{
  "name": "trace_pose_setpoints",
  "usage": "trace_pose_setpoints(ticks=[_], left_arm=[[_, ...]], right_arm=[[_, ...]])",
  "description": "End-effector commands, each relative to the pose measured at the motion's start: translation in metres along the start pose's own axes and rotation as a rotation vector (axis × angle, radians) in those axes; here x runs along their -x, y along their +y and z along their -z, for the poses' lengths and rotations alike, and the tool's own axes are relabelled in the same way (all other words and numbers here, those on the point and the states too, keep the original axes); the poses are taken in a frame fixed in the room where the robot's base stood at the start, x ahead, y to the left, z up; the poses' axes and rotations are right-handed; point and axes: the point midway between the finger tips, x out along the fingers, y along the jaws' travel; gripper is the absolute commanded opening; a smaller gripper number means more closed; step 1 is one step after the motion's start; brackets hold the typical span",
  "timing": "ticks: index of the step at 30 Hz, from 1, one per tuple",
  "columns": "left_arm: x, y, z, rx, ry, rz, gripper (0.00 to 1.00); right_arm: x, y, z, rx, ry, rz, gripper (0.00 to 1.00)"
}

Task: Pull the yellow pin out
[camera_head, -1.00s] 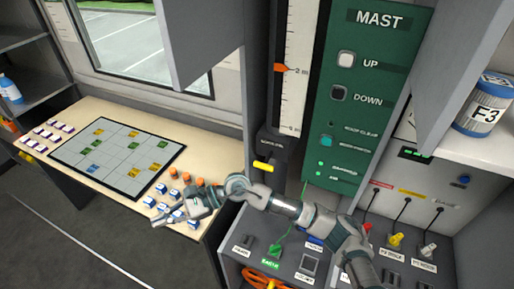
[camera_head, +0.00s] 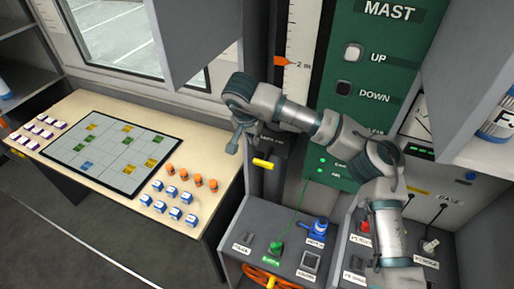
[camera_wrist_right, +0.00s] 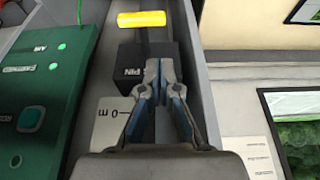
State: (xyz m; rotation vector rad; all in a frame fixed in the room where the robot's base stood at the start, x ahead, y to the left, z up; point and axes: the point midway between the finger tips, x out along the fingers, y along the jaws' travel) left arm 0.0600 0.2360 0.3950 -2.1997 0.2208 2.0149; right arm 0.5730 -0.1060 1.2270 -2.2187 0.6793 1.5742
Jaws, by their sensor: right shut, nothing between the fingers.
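The yellow pin (camera_head: 263,163) sticks out crosswise below a dark block at the foot of the mast scale. In the right wrist view its yellow handle (camera_wrist_right: 141,19) lies at the top, on a thin dark stem. The dark block (camera_wrist_right: 130,86) there carries the label "PIN". My right gripper (camera_head: 236,138) is just left of and above the pin in the head view. In the right wrist view the gripper (camera_wrist_right: 158,66) is shut and empty, its tips over the block and apart from the handle. My left gripper is out of view.
The green mast panel (camera_head: 348,110) stands right of the scale (camera_head: 297,65). A console (camera_head: 258,240) with a green plug and a blue connector lies below. A table (camera_head: 82,185) with a grid board and several small blocks is at left. A grey cabinet (camera_head: 200,40) hangs above.

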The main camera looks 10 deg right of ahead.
Motion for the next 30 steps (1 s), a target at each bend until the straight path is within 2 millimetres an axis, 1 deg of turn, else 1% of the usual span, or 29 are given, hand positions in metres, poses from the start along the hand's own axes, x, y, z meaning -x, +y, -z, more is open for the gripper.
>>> trace_pose_setpoints(ticks=[5,10,15,18,21,30], left_arm=[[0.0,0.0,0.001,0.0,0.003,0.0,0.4],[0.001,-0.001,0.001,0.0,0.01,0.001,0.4],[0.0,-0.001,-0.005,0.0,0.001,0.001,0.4],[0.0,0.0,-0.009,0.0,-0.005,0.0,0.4],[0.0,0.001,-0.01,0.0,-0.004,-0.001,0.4],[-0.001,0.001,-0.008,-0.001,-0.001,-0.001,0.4]], right_arm=[[-0.025,0.001,-0.001,0.0,-0.003,-0.003,0.0],[-0.057,0.001,0.0,0.0,-0.005,-0.003,0.0],[-0.082,0.0,-0.001,0.0,-0.003,-0.001,0.0],[-0.091,0.0,-0.001,0.0,-0.003,-0.001,0.0],[-0.096,0.001,-0.001,0.0,-0.002,0.0,0.0],[-0.098,0.0,-0.001,0.0,-0.002,0.0,0.0]])
